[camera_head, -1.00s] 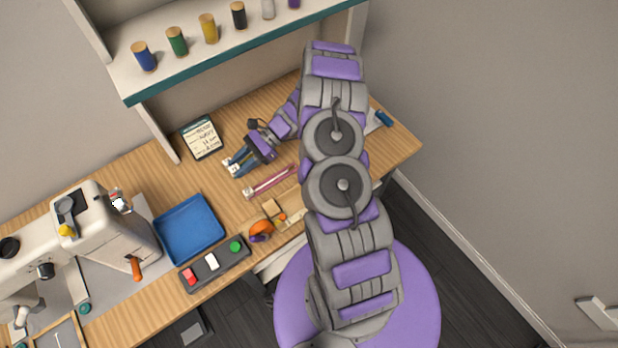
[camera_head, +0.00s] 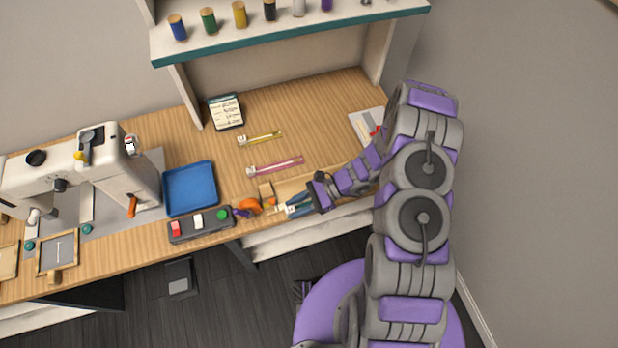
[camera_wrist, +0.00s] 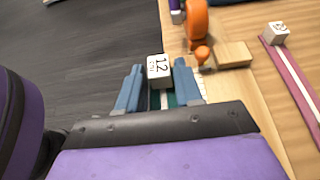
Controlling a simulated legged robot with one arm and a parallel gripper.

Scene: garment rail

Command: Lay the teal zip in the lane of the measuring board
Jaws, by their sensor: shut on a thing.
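My gripper (camera_head: 291,209) is low at the front edge of the desk. In the wrist view its blue fingers (camera_wrist: 158,82) are shut on the teal zip (camera_wrist: 155,98). The zip's white tag, marked 12 (camera_wrist: 158,70), sits at the fingertips and appears against the desk edge and floor. The zip's rest is hidden by the gripper. The pale wooden measuring board (camera_head: 297,186) lies along the front of the desk, partly behind my gripper and arm. Ruler marks (camera_wrist: 200,88) show right of the fingers. I cannot tell whether the zip touches the board.
A pink zip (camera_head: 275,166) and a yellow zip (camera_head: 262,138) lie behind the board. A wooden block (camera_wrist: 233,55) and an orange-purple object (camera_head: 248,207) are close by. A blue tray (camera_head: 190,188) and button box (camera_head: 201,223) stand left. Open wood lies farther back.

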